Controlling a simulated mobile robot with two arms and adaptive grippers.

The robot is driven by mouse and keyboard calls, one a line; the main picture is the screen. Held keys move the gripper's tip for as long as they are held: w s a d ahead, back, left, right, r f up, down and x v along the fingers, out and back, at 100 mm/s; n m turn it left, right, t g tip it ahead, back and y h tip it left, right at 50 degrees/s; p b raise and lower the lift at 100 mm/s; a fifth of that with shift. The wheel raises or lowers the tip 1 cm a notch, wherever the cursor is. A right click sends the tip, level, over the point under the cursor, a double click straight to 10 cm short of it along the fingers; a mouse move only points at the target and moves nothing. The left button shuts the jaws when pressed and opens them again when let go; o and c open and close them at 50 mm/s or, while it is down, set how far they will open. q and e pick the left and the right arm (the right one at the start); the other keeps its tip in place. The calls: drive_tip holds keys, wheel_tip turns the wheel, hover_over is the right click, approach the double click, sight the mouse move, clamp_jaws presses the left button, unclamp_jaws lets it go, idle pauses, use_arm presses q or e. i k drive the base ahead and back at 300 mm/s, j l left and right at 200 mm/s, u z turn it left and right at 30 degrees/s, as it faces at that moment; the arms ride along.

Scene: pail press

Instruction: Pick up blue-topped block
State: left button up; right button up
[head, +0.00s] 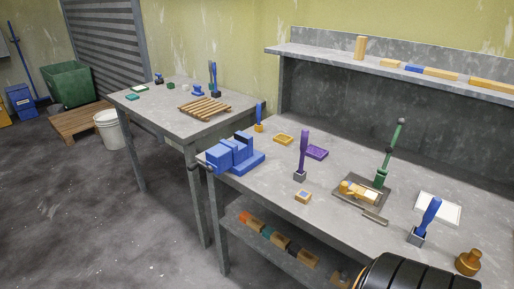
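A small wooden block with a blue patch on top (303,196) sits on the near workbench (340,222), close to its front edge. It stands apart from the things around it and nothing covers it. No gripper fingers show in the head view. A black ribbed part at the bottom right looks like one of my arm links; it is to the right of and nearer than the block.
A blue vise (232,155) stands left of the block. A purple-handled tool (303,152) stands upright behind it. A green-levered press (389,155) and a flat metal tool (375,218) are to the right. A blue-handled tool (427,217) stands farther right.

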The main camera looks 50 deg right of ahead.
sight(303, 197)
drive_tip(key=i+j+z, duration=0.1)
drive_tip(key=i+z, duration=0.3)
drive_tip(key=i+j+z, duration=0.2)
drive_tip(key=i+z, duration=0.15)
drive_tip(key=i+j+z, duration=0.4)
drive_tip(key=i+l, duration=0.05)
drive_tip(key=i, duration=0.05)
